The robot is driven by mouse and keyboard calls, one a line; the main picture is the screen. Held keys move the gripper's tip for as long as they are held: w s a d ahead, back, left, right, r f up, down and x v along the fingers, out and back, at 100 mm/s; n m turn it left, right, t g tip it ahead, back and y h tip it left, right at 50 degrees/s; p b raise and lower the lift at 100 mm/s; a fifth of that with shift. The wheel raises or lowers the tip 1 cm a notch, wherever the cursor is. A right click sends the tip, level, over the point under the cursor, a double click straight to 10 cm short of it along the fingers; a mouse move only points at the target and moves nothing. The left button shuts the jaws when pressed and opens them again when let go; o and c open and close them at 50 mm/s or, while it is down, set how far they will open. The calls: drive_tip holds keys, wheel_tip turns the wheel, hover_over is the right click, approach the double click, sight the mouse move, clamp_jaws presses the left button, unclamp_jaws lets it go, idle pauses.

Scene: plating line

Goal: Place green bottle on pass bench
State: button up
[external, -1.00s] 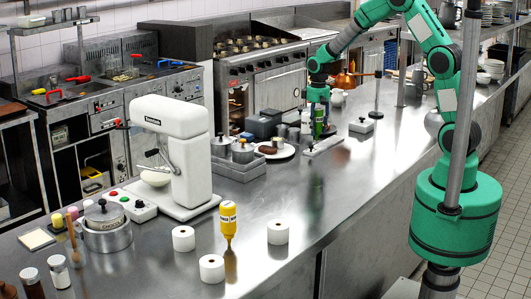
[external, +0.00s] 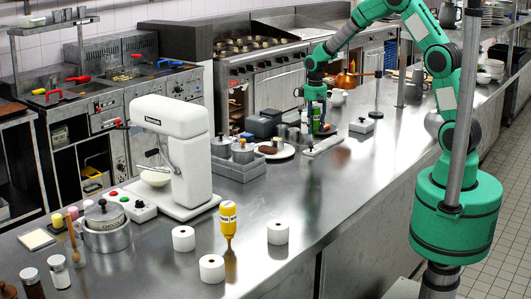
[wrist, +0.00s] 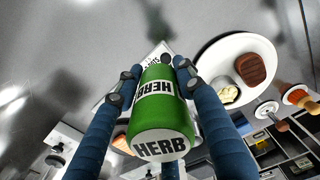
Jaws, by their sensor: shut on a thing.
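The green bottle (wrist: 165,95), with white HERB labels, is between the two blue fingers of my gripper (wrist: 155,72) in the wrist view. The fingers are shut on its sides. In the external view my gripper (external: 315,112) points down over the long steel bench (external: 335,185), with the green bottle (external: 317,126) partly hidden by the fingers. I cannot tell whether the bottle's base touches the surface under it.
A white plate (wrist: 209,72) with a brown patty (wrist: 256,67) and a small cup lies close beside the bottle. A white-topped scale (external: 361,125) stands to the right. A yellow bottle (external: 228,218) and white rolls (external: 278,232) stand nearer. The bench's middle is clear.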

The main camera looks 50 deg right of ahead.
drive_tip(key=w+d+r+p, duration=0.1)
drive_tip(key=w+p, duration=0.2)
drive_tip(key=w, duration=0.5)
drive_tip(key=w+d+r+n+p, duration=0.1)
drive_tip(key=w+p, duration=0.3)
drive_tip(key=w, duration=0.5)
drive_tip(key=shift+d+r, duration=0.4)
drive_tip(key=shift+d, duration=0.2)
drive_tip(key=shift+f, duration=0.1)
wheel_tip(320, 180, down, 6)
drive_tip(key=shift+f, duration=0.1)
drive_tip(key=shift+f, duration=1.85)
drive_tip(key=shift+f, duration=0.1)
drive_tip(key=o, duration=0.8)
